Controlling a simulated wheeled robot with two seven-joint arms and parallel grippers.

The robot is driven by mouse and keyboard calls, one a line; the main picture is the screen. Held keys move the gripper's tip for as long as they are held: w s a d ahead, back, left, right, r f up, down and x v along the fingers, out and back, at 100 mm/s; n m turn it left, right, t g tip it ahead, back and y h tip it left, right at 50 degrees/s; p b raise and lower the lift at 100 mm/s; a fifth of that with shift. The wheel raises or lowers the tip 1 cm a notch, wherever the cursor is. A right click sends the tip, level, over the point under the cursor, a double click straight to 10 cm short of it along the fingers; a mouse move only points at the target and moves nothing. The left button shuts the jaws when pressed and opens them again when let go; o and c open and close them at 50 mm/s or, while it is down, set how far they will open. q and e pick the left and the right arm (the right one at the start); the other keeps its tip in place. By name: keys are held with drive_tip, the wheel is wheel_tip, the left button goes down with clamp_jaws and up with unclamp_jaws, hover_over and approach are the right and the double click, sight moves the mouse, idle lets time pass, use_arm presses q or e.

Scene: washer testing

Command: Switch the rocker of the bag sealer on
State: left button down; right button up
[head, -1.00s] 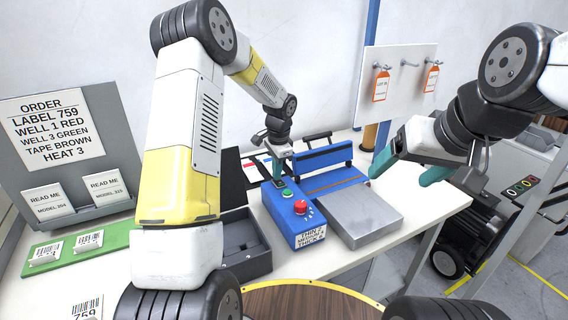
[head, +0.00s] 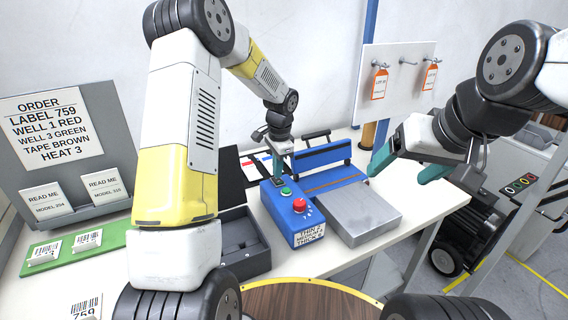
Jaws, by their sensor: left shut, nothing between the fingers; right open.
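The bag sealer (head: 321,165) is a blue machine with a blue control box (head: 292,215) at its left. The box carries a red knob (head: 299,204), a green button (head: 286,191) and, at its far end, a small dark rocker (head: 277,181). My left gripper (head: 278,173) is shut and empty, pointing down at the far end of the box, right above the rocker. Whether it touches the rocker, and the rocker's position, I cannot tell. My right gripper (head: 408,170) is open and empty, in the air to the right of the sealer.
A grey metal plate (head: 364,214) lies in front of the sealer. A dark tray (head: 243,245) stands left of the control box. An order board (head: 56,130) and a green mat (head: 72,247) are at the left. Orange tags (head: 380,84) hang on a white panel behind.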

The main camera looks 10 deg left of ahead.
sight(279, 181)
use_arm(q)
wheel_tip(279, 181, up, 7)
drive_tip(key=shift+s+d+f, duration=0.15)
drive_tip(key=shift+s+d, duration=0.1)
drive_tip(key=shift+s, duration=0.05)
drive_tip(key=s+a+r+n+t+h, duration=0.15)
drive_tip(key=s+r+n, duration=0.35)
drive_tip(key=s+r, duration=0.9)
drive_tip(key=s+r+n+t+h, duration=0.1)
drive_tip(key=s+n, duration=0.4)
drive_tip(key=s, duration=1.1)
drive_tip(key=shift+a+r+n+t, duration=0.3)
drive_tip(key=shift+r+t, duration=0.4)
drive_tip(key=shift+t, duration=0.65)
drive_tip(key=shift+h, duration=0.25)
